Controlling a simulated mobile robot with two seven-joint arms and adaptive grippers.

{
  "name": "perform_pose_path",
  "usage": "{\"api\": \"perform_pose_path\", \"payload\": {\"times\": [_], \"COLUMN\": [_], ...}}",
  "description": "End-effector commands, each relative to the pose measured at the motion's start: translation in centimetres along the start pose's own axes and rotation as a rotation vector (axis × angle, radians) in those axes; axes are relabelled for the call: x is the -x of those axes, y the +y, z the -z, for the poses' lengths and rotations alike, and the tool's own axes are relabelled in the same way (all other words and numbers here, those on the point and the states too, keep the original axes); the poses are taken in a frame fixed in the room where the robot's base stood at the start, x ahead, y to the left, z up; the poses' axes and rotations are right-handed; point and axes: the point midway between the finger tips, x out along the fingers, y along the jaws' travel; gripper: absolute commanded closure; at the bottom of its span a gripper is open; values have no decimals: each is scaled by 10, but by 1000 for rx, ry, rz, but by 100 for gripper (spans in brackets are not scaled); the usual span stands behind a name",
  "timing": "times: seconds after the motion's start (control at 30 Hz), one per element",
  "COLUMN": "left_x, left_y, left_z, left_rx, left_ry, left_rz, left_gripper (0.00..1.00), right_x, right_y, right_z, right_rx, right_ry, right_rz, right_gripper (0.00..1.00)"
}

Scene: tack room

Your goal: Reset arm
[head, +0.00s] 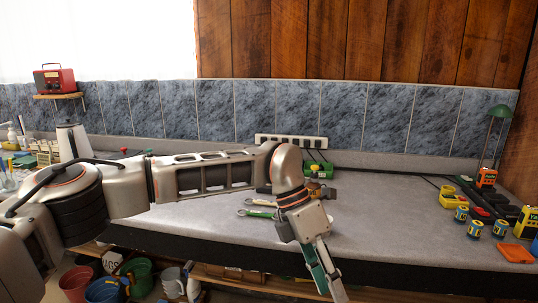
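My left arm (215,175) comes in from the left and stretches across the front of the grey counter. It bends downward at the wrist. My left gripper (328,281) hangs in front of the counter's front edge, pointing down and slightly right. Its fingers look close together and no held object is clear, but I cannot tell whether it is open or shut. My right arm and gripper are out of view.
The counter (390,220) is clear right of my wrist. Green-handled tools (262,208) lie just left of it. Small cans (475,228) and an orange-black device (487,177) stand at right. Buckets (137,275) sit below. A red radio (54,79) is on a shelf.

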Motion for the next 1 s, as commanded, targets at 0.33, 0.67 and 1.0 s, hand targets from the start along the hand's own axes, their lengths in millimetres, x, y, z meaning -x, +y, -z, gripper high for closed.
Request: {"api": "perform_pose_path", "payload": {"times": [0.33,0.67,1.0], "left_x": [-72,-32,0], "left_y": [-114,-134,-29], "left_z": [-49,-80,-48], "left_rx": [76,393,934], "left_ry": [-365,-761,-1146], "left_rz": [597,1086,1453], "left_gripper": [63,63,63], "right_x": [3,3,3], "right_y": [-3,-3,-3], "right_z": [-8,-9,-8], "right_rx": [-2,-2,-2], "right_ry": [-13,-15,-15], "right_rz": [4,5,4], "right_gripper": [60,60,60]}}
